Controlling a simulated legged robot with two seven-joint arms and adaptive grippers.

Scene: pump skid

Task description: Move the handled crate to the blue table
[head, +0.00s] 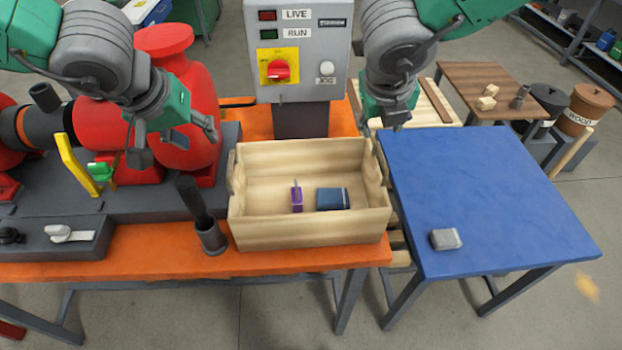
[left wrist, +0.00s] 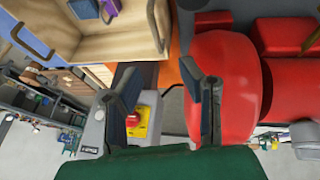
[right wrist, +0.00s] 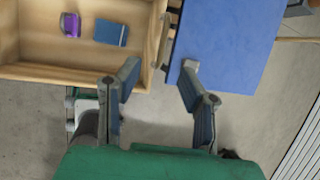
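The handled crate (head: 310,230) is light wood and stands upright on the orange table, with a handle at its left and right ends. A purple item (head: 297,197) and a blue box (head: 333,199) lie inside it. The blue table (head: 490,180) stands just right of the crate. My left gripper (head: 175,140) is open and empty, left of the crate and in front of the red pump. My right gripper (head: 390,122) is near the crate's back right corner. The right wrist view shows it open and empty (right wrist: 158,70), with crate and blue table beyond.
A grey block (head: 445,239) lies on the blue table; most of its top is clear. A dark cup with a black handle (head: 210,235) stands left of the crate. The control box (head: 297,50) rises behind it. The red pump (head: 175,100) and yellow lever (head: 78,165) are left.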

